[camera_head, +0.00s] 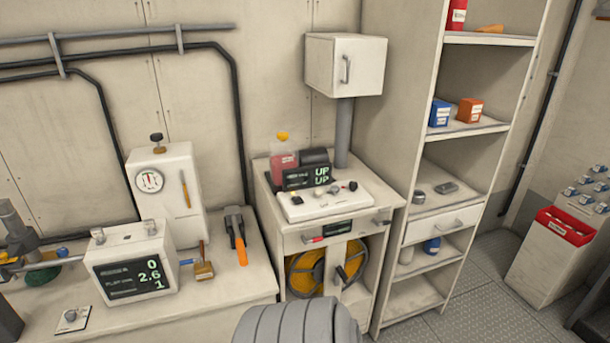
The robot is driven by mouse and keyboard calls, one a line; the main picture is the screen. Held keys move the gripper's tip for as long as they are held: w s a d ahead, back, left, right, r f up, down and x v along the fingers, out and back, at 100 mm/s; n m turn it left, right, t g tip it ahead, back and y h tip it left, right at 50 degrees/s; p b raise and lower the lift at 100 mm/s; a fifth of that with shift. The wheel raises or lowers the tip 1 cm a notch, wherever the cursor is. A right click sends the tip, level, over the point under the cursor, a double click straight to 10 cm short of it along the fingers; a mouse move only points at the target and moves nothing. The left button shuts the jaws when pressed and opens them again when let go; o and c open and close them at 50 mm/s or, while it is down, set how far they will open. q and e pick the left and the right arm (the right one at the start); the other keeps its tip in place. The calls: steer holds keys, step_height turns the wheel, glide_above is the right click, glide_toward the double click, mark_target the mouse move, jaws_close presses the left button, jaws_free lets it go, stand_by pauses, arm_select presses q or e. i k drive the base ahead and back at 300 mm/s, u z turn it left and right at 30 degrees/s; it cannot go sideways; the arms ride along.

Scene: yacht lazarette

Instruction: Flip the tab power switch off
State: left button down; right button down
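A white control panel (322,200) with several small knobs and levers lies on top of the middle cabinet. A dark display (307,176) reading "UP UP" stands at its back edge. A small plate with a single knob or switch (70,318) lies on the left bench. I cannot tell which of these controls is the tab power switch, as the labels are too small to read, nor which way any of them is set.
A white display box (131,265), a gauge unit (167,190) and tools stand on the left bench (225,300). A wall box (345,65) hangs above the panel. An open shelf unit (437,165) stands right. A grey ribbed shape (298,325) covers the bottom middle.

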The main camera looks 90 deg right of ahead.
mark_target(297, 200)
steer(key=z, duration=0.8)
steer(key=i, duration=0.75)
steer(key=z, duration=1.1)
steer(key=i, duration=0.3)
steer(key=z, duration=0.3)
